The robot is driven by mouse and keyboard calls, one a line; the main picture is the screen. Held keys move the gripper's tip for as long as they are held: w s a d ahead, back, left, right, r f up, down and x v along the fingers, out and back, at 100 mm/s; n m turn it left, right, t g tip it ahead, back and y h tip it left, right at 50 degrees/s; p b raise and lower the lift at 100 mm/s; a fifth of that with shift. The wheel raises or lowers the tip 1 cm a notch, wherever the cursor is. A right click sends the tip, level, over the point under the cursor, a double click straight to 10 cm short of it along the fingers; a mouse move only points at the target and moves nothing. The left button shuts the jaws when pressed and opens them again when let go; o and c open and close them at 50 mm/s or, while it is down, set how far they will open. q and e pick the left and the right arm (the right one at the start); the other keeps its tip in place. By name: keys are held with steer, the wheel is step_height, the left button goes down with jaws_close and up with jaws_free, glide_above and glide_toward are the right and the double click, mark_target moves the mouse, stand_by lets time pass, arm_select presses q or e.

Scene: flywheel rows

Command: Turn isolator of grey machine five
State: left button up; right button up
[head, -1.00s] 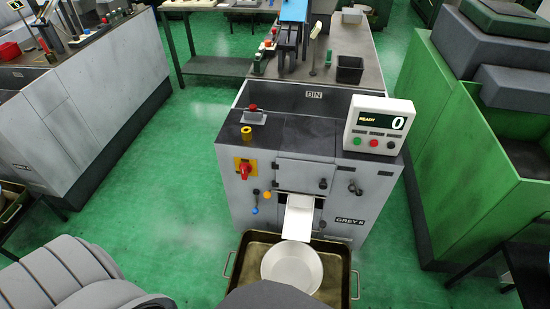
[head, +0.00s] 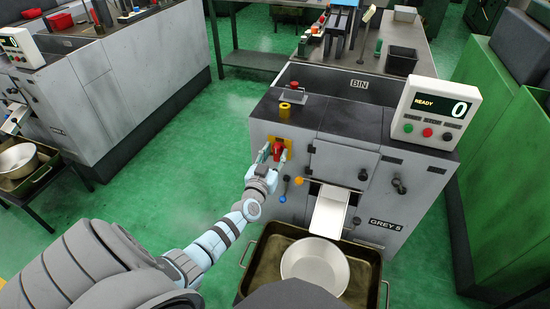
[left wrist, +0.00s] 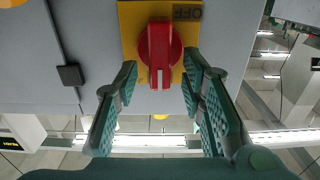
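The grey machine (head: 340,165) stands in front of me; its label appears to read GREY 5, the digit being small. Its isolator is a red knob (head: 278,148) on a yellow plate (head: 291,141) at the front's upper left. In the left wrist view the red knob (left wrist: 160,52) points up and down, and the yellow plate (left wrist: 130,25) bears the word OFF. My left gripper (head: 272,156) is at the knob. In the wrist view its open fingers (left wrist: 160,68) stand either side of the knob with visible gaps. My right gripper is out of view.
A display (head: 428,112) on the machine shows READY and 0. Blue and orange levers (head: 283,190) sit below the isolator. A chute (head: 328,212) leads to a round pan (head: 315,264) in a tray (head: 262,268). Another grey machine (head: 100,95) stands left, a green one (head: 510,150) right.

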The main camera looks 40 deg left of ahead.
arm_select(q)
steer(key=shift+w+a, duration=0.15)
steer(key=shift+w, duration=0.3)
